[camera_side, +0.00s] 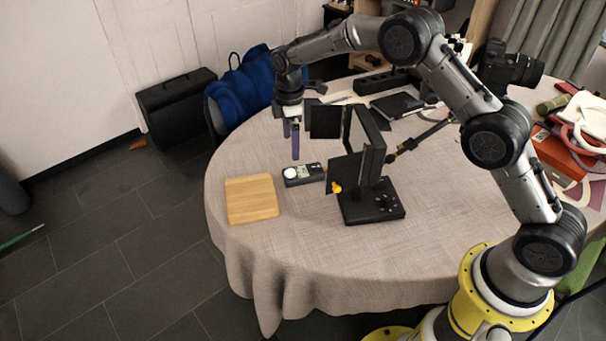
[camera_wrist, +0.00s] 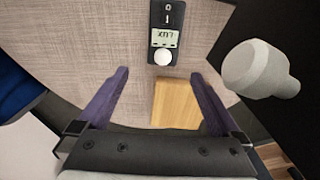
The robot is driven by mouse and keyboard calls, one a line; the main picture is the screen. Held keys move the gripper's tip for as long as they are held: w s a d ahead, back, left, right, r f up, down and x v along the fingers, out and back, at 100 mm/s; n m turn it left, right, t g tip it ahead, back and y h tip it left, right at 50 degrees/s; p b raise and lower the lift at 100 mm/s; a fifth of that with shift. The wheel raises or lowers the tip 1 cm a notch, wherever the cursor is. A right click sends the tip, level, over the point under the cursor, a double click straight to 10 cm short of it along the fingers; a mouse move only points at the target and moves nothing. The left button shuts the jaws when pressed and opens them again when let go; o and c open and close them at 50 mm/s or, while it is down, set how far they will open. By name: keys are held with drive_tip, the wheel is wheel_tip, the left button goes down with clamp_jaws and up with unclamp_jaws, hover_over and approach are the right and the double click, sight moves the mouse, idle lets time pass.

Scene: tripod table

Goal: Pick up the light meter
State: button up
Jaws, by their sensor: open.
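The light meter (camera_side: 304,174) is a small black device with a white dome and a small display. It lies on the round cloth-covered table (camera_side: 300,264), just right of the wooden board. In the wrist view the light meter (camera_wrist: 165,32) is at the top middle, its white dome nearest to me. My gripper (camera_side: 291,155) is above the table, a little behind the light meter in the side view. Its purple fingers also show in the wrist view (camera_wrist: 162,80), spread apart with nothing between them. The light meter lies beyond the fingertips, not touched.
The wooden board (camera_side: 251,199) lies left of the light meter. A black stand with upright panels (camera_side: 372,203) and a yellow-orange knob stands close on its right. A dark panel and pale knob (camera_wrist: 262,70) fill the wrist view's right. Bare cloth lies in front of the board.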

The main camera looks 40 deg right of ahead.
hover_over(291, 170)
drive_tip(key=f, duration=0.5)
drive_tip(key=shift+w+d, duration=0.2)
drive_tip(key=shift+d, duration=0.1)
drive_tip(key=shift+s+a+f, duration=0.1)
drive_tip(key=shift+a+f, duration=0.05)
drive_tip(key=shift+f, duration=1.2)
drive_tip(key=shift+s+a+f, duration=0.1)
drive_tip(key=shift+f, duration=1.25)
drive_tip(key=c, duration=1.4)
drive_tip(key=shift+w+r, duration=0.1)
